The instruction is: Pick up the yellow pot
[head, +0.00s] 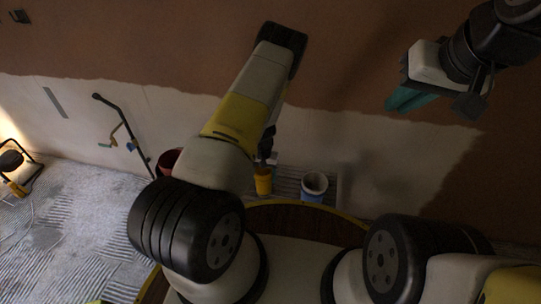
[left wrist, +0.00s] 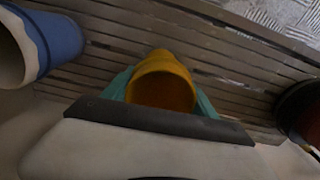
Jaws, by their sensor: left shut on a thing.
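The yellow pot (head: 263,183) shows below my left forearm in the head view, near a white and blue pot (head: 314,186). In the left wrist view the yellow pot (left wrist: 163,68) sits between the teal fingers of my left gripper (left wrist: 162,92), one on each side, with its open rim toward the camera. My left gripper (head: 268,166) is shut on it and mostly hidden by my arm in the head view. Whether the pot touches the slats is unclear. My right gripper (head: 410,100) is raised at upper right, away from the pots; its finger gap is not clear.
A slatted surface (left wrist: 105,58) lies behind the pot. The blue pot (left wrist: 62,42) stands left of it in the left wrist view, and a dark red container (left wrist: 300,108) is at the right edge. A plastered wall (head: 365,140) rises behind.

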